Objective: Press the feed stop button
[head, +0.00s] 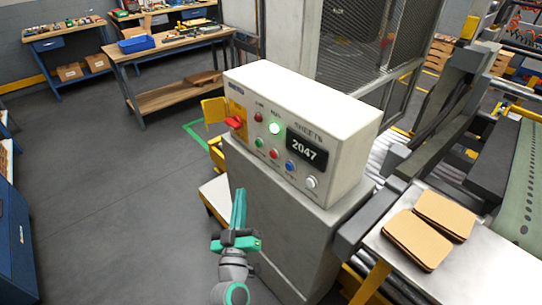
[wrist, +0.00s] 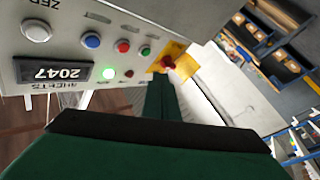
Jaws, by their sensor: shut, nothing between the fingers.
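The control box (head: 300,115) is white and stands on a grey cabinet. Its front has a lower row of buttons: green (head: 259,142), red (head: 274,153), blue (head: 291,166) and white (head: 312,182). Their labels are too small to read surely. In the wrist view the red button (wrist: 123,47) sits between the blue button (wrist: 91,40) and the green button (wrist: 146,51). My gripper (head: 239,193) is shut and empty, below and left of the panel in the head view, apart from the buttons. Its fingers also show in the wrist view (wrist: 160,82).
A green lamp (head: 274,128) is lit beside a dark red lamp (head: 258,118). The display (head: 304,150) reads 2047. A red knob (head: 234,122) on a yellow plate sticks out at the panel's left end. Brown sheets (head: 416,240) lie at right. The floor at left is clear.

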